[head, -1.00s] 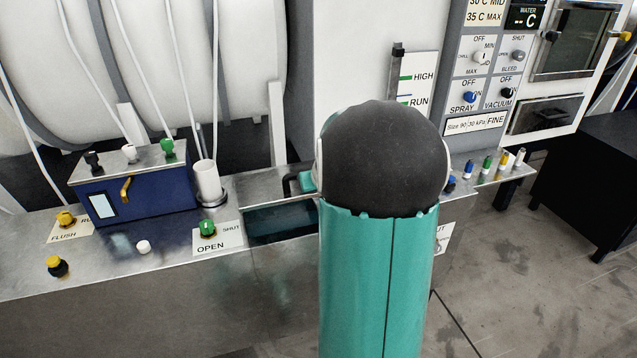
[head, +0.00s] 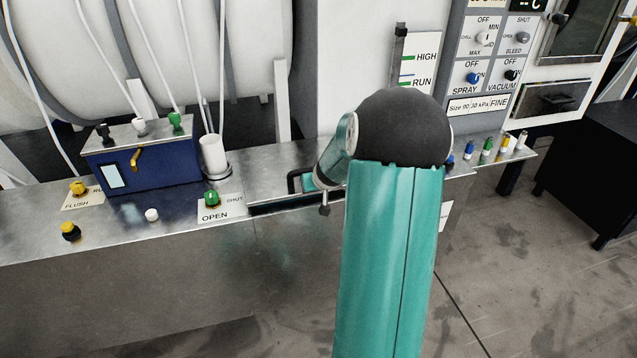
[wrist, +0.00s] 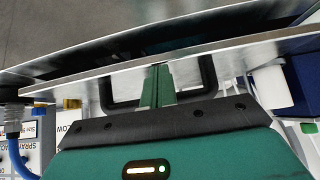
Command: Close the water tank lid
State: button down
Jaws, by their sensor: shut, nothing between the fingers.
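The water tank lid (head: 262,178) is a flat metal plate in the counter with a black loop handle (head: 292,184). A narrow dark strip of the tank opening (head: 285,206) shows along its front edge. In the wrist view the lid (wrist: 235,52) crosses the picture, with the handle (wrist: 105,95) below it and a dark gap (wrist: 190,38) above it. My gripper (wrist: 160,72) is shut and empty, its green fingertips within the handle's loop and at the lid; contact is not clear. In the head view my arm hides the fingertips.
A blue box (head: 145,165) with knobs and a white cylinder (head: 213,155) stand left of the lid. A green knob (head: 211,198) is on the OPEN/SHUT label. Several small coloured valves (head: 488,147) line the counter at right. The floor in front is clear.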

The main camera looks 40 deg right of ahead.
jog(key=shift+f, duration=0.25)
dwell(0.5)
